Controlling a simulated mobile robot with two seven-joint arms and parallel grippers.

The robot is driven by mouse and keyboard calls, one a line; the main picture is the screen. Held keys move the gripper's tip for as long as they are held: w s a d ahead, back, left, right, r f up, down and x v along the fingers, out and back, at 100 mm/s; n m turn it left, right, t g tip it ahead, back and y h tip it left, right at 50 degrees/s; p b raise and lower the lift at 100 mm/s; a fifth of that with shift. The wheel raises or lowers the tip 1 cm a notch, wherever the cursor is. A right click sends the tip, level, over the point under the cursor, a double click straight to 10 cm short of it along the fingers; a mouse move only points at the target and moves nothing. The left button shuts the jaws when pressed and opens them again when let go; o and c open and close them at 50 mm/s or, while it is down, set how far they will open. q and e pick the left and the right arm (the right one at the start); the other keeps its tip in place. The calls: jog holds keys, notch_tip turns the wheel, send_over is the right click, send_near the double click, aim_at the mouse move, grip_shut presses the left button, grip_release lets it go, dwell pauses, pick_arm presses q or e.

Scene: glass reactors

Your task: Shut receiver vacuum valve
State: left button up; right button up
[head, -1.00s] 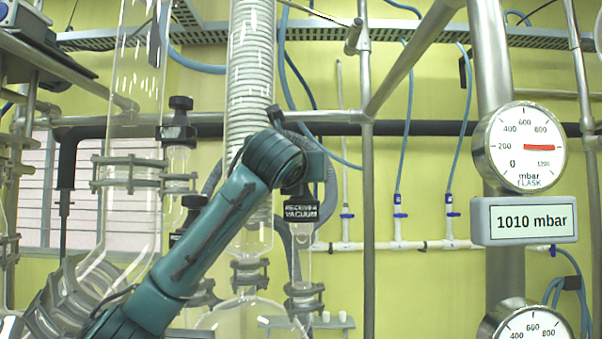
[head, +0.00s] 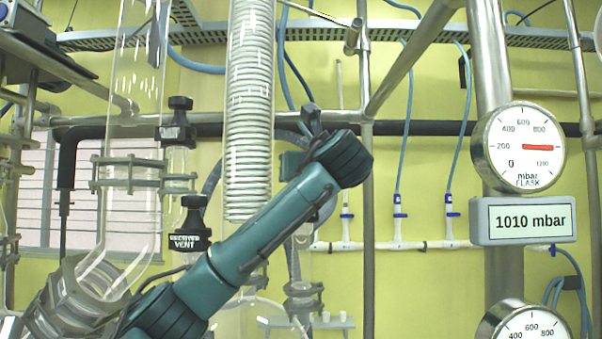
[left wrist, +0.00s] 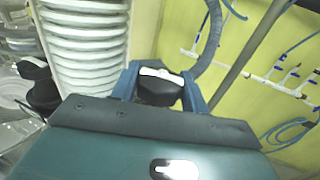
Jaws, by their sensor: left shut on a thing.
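In the left wrist view the two blue fingers of my left gripper (left wrist: 160,76) stand on both sides of a black valve knob (left wrist: 158,91) with a pale top. They are shut on it. In the head view my left arm crosses the middle and hides the knob and its receiver vacuum label. Glassware below the valve (head: 302,290) shows just under the arm. My right gripper is in neither view.
The receiver vent valve (head: 190,225) is left of my arm. The coiled glass condenser (head: 249,110) rises close behind the arm. A steel post (head: 368,230) stands to the right. The flask gauge (head: 519,147) and its 1010 mbar display (head: 523,220) are farther right.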

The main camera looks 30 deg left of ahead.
pick_arm(q)
jog(key=shift+s+a+f+m+t+h+b, duration=0.1)
jog(key=shift+f+m+t+h+b, duration=0.05)
jog(key=shift+m+t+h+b, duration=0.35)
jog(key=m+t+h, duration=0.1)
jog(key=h, duration=0.1)
jog(key=m+t+h+p, duration=0.1)
jog(key=m+h, duration=0.1)
jog(key=m+t+h, duration=0.1)
jog(key=t+h, duration=0.1)
jog(key=shift+a+r+m, duration=0.1)
jog(key=shift+r+m, duration=0.15)
jog(key=shift+m, duration=0.05)
jog(key=shift+f+m+t+h, duration=0.15)
jog(key=shift+m+t+h, duration=0.15)
jog(key=shift+m+h, duration=0.6)
jog(key=m+h, duration=0.1)
jog(key=h, duration=0.1)
jog(key=shift+h, duration=0.3)
jog(key=o, duration=0.8)
jog(key=shift+c, duration=0.2)
jog(key=shift+d, duration=0.2)
